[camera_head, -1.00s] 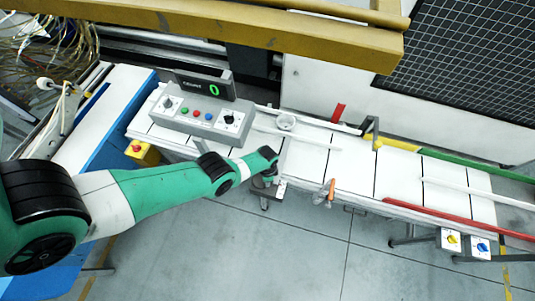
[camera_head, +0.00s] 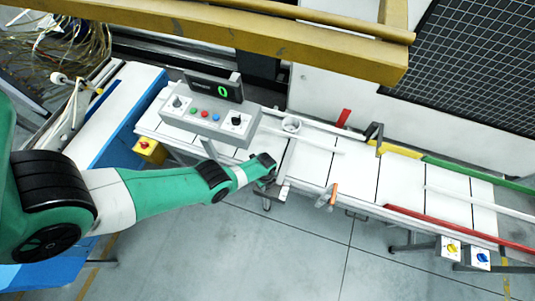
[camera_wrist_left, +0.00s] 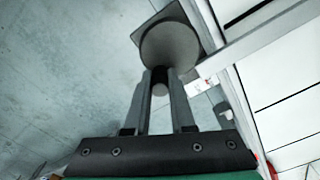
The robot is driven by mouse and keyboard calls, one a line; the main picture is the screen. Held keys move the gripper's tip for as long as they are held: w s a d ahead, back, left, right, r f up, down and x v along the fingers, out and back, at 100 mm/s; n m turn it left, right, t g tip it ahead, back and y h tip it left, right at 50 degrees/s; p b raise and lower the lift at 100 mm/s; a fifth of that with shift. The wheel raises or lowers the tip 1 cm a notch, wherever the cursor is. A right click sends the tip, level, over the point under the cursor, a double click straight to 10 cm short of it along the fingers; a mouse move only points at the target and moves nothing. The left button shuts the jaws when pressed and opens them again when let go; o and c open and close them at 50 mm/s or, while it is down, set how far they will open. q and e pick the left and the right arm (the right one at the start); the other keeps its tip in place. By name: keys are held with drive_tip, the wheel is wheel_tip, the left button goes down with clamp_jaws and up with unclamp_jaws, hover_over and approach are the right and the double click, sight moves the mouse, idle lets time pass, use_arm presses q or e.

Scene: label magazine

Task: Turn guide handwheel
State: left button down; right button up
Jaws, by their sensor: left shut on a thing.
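My left gripper (camera_head: 268,180) is at the front edge of the white conveyor table. In the left wrist view its two fingers (camera_wrist_left: 158,82) are shut on the short round handle (camera_wrist_left: 159,90) of the guide handwheel. The handwheel (camera_wrist_left: 168,48) shows there as a grey round disc just beyond the fingertips, in front of a dark square plate. In the head view the wheel is mostly hidden by my wrist and too small to make out. My right gripper is not in view.
A grey control box (camera_head: 208,117) with coloured buttons stands behind my forearm, its display (camera_head: 214,88) reading 0. An orange-handled clamp (camera_head: 328,195) sits on the table's front edge to the right. Open floor lies in front.

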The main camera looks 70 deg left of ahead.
use_arm(q)
drive_tip(key=shift+s+a+m, duration=0.1)
drive_tip(key=shift+s+m, duration=0.15)
drive_tip(key=shift+m, duration=0.55)
drive_tip(key=shift+s+a+m, duration=0.1)
drive_tip(key=shift+s+m, duration=0.1)
drive_tip(key=shift+m, duration=0.6)
drive_tip(key=c, duration=0.8)
unclamp_jaws()
drive_tip(key=shift+o, duration=0.2)
